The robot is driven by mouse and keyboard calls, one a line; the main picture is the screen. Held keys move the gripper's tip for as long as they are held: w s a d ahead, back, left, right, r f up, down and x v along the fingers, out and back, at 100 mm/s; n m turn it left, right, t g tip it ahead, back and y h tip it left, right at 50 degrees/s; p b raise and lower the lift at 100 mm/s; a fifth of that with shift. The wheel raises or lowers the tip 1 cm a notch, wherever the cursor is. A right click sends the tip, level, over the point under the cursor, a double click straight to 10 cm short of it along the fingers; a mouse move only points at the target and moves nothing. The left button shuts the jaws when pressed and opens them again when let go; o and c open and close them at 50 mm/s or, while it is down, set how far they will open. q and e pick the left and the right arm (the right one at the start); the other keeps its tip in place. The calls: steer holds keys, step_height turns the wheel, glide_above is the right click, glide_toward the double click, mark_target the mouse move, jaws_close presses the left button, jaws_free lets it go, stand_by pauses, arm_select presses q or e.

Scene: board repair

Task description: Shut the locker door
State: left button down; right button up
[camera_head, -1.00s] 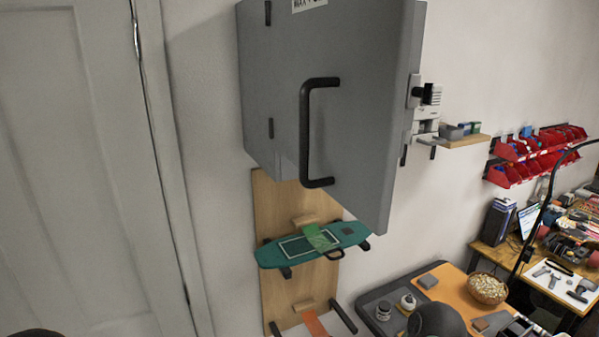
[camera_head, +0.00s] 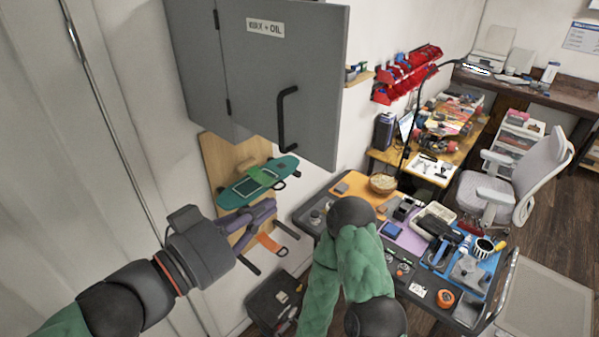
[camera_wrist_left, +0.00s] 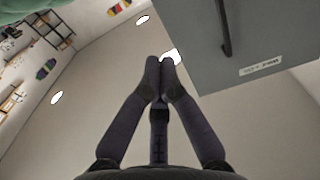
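The grey locker door (camera_head: 315,70) carries a label and a black bar handle (camera_head: 286,118). Its hinges are on the left, and its free edge stands out from the grey locker body (camera_head: 193,75), so it looks open. The inside is hidden. The door and handle also show at the upper right of the left wrist view (camera_wrist_left: 240,50). My left gripper (camera_head: 270,207) is below the door and apart from it. In the left wrist view its fingertips (camera_wrist_left: 160,63) meet with nothing between them. My right arm shows at the lower middle, but its gripper does not.
A teal skateboard deck (camera_head: 257,183) hangs on a wooden wall panel (camera_head: 222,148) below the locker. A workbench with tools and an orange mat (camera_head: 352,185) stands to the right. A grey chair (camera_head: 520,175) is farther right. A white door (camera_head: 50,150) is at left.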

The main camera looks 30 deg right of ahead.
arm_select(q)
steer(key=b, duration=0.1)
glide_toward(330, 162)
steer(key=x, duration=0.5)
steer(key=shift+d+f, duration=0.1)
steer(key=shift+d, duration=0.1)
steer(key=shift+x, duration=0.85)
